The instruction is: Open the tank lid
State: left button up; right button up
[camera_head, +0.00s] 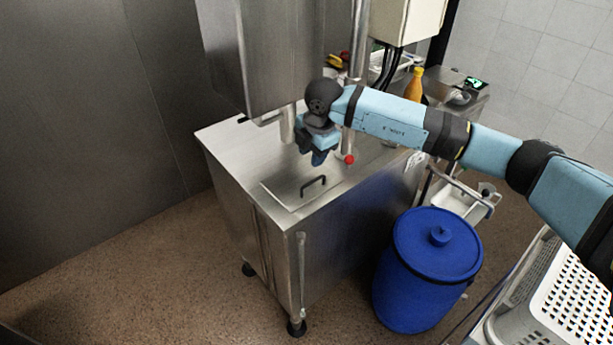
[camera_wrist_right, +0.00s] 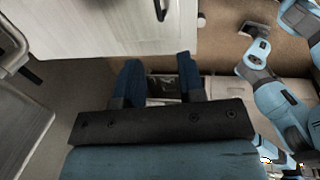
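The steel tank (camera_head: 225,165) stands in the middle of the head view. Its flat lid (camera_head: 285,188) lies closed on the tank top, with a black bar handle (camera_head: 313,185) on it. The handle also shows at the top edge of the right wrist view (camera_wrist_right: 160,10). My right gripper (camera_head: 319,160) is above the tank top, behind the handle and apart from it, pointing down. Its blue fingers stand apart with nothing between them in the right wrist view (camera_wrist_right: 161,75). My left gripper is not seen.
A steel column housing (camera_head: 265,50) rises behind the lid. A red knob (camera_head: 349,159) is close beside my right gripper. A blue barrel (camera_head: 430,270) stands on the floor right of the tank. A grey perforated basket (camera_head: 570,300) is at the lower right. The floor in front is clear.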

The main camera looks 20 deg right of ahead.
aim_at(306, 185)
jog(key=f, duration=0.3)
jog(key=w+f+p, duration=0.1)
jog(key=f, duration=0.2)
jog(key=w+f, duration=0.1)
jog(key=f, duration=0.3)
jog(key=shift+a+p, duration=0.3)
jog(key=shift+p, duration=0.1)
jog(key=shift+w+f, duration=0.25)
jog(key=shift+f, duration=0.55)
jog(key=shift+c, duration=0.5)
grip_shut()
